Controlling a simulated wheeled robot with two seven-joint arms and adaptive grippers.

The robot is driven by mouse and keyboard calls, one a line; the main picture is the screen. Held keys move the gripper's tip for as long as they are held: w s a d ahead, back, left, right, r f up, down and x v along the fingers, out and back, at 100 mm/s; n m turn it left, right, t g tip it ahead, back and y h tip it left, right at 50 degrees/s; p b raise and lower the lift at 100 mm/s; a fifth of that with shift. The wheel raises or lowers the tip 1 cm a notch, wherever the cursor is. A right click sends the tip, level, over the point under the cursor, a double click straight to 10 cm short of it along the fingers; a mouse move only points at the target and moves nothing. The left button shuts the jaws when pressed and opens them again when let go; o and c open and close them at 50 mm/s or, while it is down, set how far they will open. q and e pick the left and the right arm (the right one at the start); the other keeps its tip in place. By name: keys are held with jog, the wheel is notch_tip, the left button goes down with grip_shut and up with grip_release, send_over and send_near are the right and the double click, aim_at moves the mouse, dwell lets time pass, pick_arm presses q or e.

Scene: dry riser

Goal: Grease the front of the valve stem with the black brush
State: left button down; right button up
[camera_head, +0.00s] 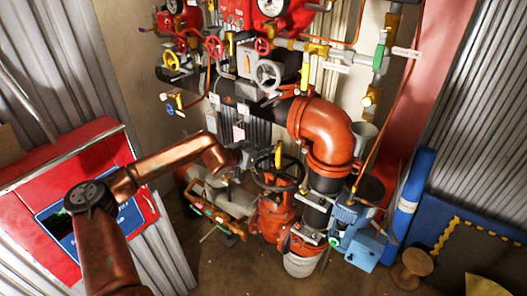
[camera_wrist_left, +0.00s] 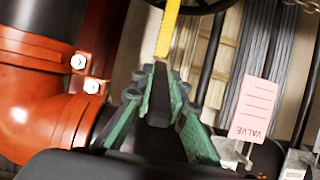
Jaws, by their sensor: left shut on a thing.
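My left arm reaches in from the left, and its gripper (camera_head: 258,160) is beside the black handwheel (camera_head: 278,180). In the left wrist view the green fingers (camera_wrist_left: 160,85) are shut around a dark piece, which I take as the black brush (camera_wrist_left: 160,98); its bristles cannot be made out. A narrow yellow strip (camera_wrist_left: 167,28) runs on from the fingertips toward the wheel, and also shows above the wheel in the head view (camera_head: 278,155). I cannot tell whether it belongs to the brush or the valve stem. Grease cannot be made out. My right gripper is out of view.
A large orange-red pipe elbow (camera_head: 322,128) stands right of the gripper, close by in the wrist view. A pink VALVE tag (camera_wrist_left: 253,108) hangs near the fingers. Gauges and small valves crowd the wall above. A blue pump (camera_head: 357,222) and white bucket (camera_head: 302,264) stand below.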

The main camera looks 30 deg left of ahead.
pick_arm(q)
jog(key=shift+f, duration=0.2)
notch_tip(320, 180, down, 2)
jog(key=shift+f+b, duration=0.2)
jog(key=shift+b, duration=0.9)
jog(key=shift+f, duration=0.1)
jog(key=shift+f+b, duration=1.1)
jog(key=shift+f, duration=0.15)
jog(key=shift+f, duration=0.1)
notch_tip(320, 180, down, 2)
jog(key=shift+f+b, duration=0.25)
jog(key=shift+b, duration=0.85)
